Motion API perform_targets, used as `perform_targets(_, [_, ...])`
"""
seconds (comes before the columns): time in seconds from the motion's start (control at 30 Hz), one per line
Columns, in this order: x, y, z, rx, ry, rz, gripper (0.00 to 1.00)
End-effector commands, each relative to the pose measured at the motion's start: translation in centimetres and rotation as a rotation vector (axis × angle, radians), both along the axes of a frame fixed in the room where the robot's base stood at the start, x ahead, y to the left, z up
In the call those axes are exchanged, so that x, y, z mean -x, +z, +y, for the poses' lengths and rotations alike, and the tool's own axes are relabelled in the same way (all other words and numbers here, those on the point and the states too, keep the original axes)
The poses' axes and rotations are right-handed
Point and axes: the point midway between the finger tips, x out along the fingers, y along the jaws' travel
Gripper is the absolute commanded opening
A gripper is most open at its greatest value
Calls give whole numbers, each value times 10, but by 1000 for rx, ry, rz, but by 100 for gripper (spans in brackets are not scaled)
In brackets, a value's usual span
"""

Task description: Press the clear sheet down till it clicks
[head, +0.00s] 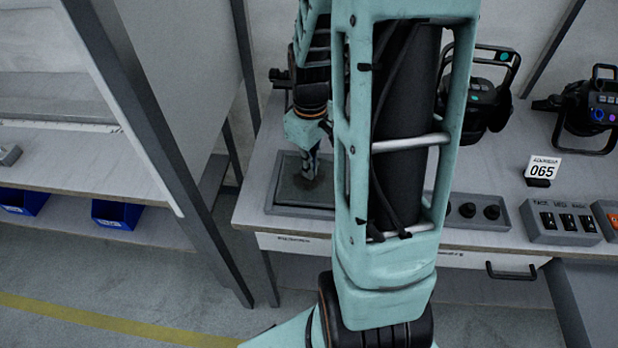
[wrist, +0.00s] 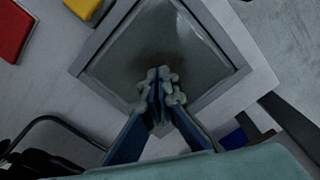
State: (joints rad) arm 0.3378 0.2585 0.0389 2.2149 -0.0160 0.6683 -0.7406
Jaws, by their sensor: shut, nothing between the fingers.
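The clear sheet (wrist: 190,45) lies inside a grey square frame (wrist: 233,85) on the bench; a brownish dark patch shows through it near its middle. In the head view the sheet (head: 292,190) sits at the bench's left end, partly covered by my arm. My gripper (wrist: 160,75) is shut and empty, its fingertips pointing down over the sheet close to the dark patch. In the head view my gripper (head: 309,172) is at the sheet's surface or just above it; I cannot tell whether it touches.
Par cans (head: 590,110) stand at the back right of the bench (head: 450,180). A sign reading 065 (head: 542,167) and a switch box (head: 560,222) sit to the right. Red (wrist: 12,30) and yellow (wrist: 84,6) pieces lie beside the frame. Blue bins (head: 117,214) are on a lower shelf.

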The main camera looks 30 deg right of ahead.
Motion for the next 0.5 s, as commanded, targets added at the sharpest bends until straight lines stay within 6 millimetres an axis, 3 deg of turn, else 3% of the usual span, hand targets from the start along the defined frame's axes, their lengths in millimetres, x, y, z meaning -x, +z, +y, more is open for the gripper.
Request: perform_targets(0.5, [0,-9,0,0,0,0,0])
